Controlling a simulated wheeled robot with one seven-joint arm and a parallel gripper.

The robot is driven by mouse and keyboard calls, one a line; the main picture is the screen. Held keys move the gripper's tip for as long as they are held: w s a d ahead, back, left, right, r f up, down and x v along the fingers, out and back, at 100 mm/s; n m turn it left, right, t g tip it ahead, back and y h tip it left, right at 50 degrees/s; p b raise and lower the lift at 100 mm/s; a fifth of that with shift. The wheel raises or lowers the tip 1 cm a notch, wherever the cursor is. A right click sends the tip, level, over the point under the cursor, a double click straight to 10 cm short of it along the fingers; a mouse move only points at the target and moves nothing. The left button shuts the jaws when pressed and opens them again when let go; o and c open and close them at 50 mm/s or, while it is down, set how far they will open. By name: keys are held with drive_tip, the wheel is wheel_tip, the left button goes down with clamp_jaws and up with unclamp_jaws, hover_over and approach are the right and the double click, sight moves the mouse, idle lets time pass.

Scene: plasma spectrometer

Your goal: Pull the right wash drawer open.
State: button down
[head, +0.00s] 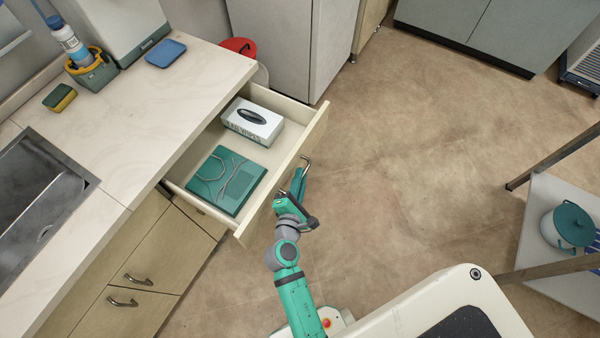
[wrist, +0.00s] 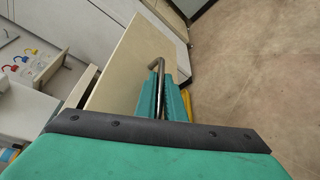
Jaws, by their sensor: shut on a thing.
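The right wash drawer (head: 291,155) stands pulled well out from under the counter in the head view. Inside it are a white and grey wipes box (head: 252,121) and a green flat pack (head: 227,181) with a cord on it. My gripper (head: 302,175) is at the drawer's front, shut on the metal handle (head: 307,163). In the wrist view the green fingers of my gripper (wrist: 163,95) close around the bent handle (wrist: 156,65), against the pale drawer front (wrist: 125,65). Part of the handle is hidden by the fingers.
The counter (head: 130,120) holds a sponge (head: 60,98), a caddy with a bottle (head: 92,68) and a blue tray (head: 166,53), beside a sink (head: 40,190). A red bin (head: 239,46) stands behind the drawer. A shelf with a pot (head: 568,228) is at right. The floor between is clear.

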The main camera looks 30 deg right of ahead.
drive_tip(key=shift+s, duration=0.1)
idle(0.3)
drive_tip(key=c, duration=2.1)
unclamp_jaws()
drive_tip(key=v, duration=1.1)
drive_tip(key=shift+d+f, duration=0.1)
